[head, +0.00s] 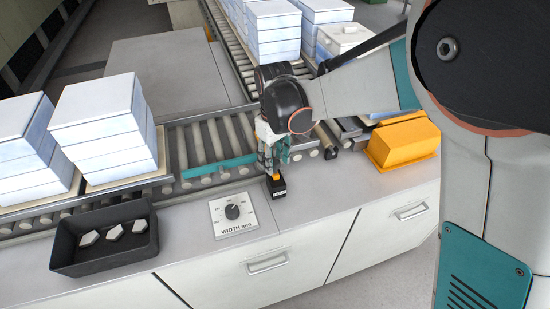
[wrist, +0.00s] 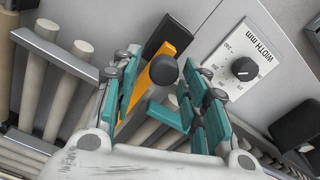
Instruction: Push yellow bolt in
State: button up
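The yellow bolt (wrist: 156,75) is a flat yellow bar with a round black knob (wrist: 165,69), and its far end meets a black housing (wrist: 167,36). In the head view, a little of the yellow bolt (head: 275,176) shows above the black housing (head: 277,188) on the counter, just below my gripper. My gripper (head: 273,153) points down there. In the wrist view, my gripper (wrist: 158,80) has its teal fingers apart, one on each side of the bolt and knob. I see gaps beside the knob. Much of the bolt is hidden in the head view.
A WIDTH mm dial (head: 232,212) lies left of the housing. A black tray (head: 105,238) with grey pieces is further left. A roller conveyor (head: 213,143) with a teal rail (head: 218,167) runs behind, with stacked white-blue boxes (head: 100,120).

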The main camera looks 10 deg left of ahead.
dwell(0.3)
notch_tip(320, 180, up, 12)
dwell(0.5)
